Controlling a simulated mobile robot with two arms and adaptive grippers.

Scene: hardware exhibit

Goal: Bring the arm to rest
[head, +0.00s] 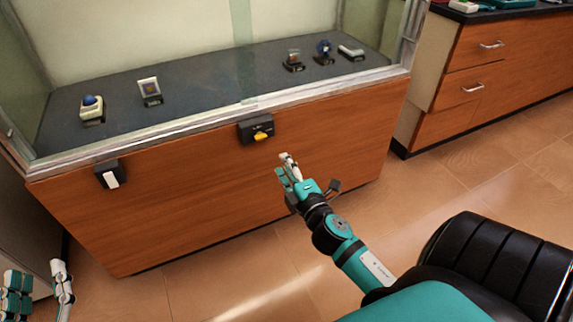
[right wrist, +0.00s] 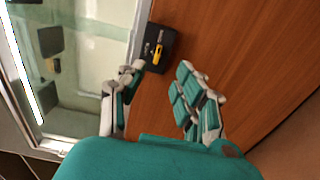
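My right gripper (head: 286,167) is in front of the wooden front of a display case, a little below and to the right of a black box with a yellow knob (head: 261,135). In the right wrist view its two fingers (right wrist: 158,85) are spread apart with nothing between them. The black box (right wrist: 166,45) shows beyond the fingertips there, apart from them. My left gripper (head: 37,280) shows at the bottom left corner of the head view, its fingers apart and empty, with the rest of that arm out of frame.
The glass-topped display case (head: 220,180) fills the middle and holds several small exhibits on a dark shelf. A black device with a white lever (head: 111,179) is on its front at left. A wooden drawer cabinet (head: 470,75) stands at right. Tiled floor (head: 440,185) is clear between.

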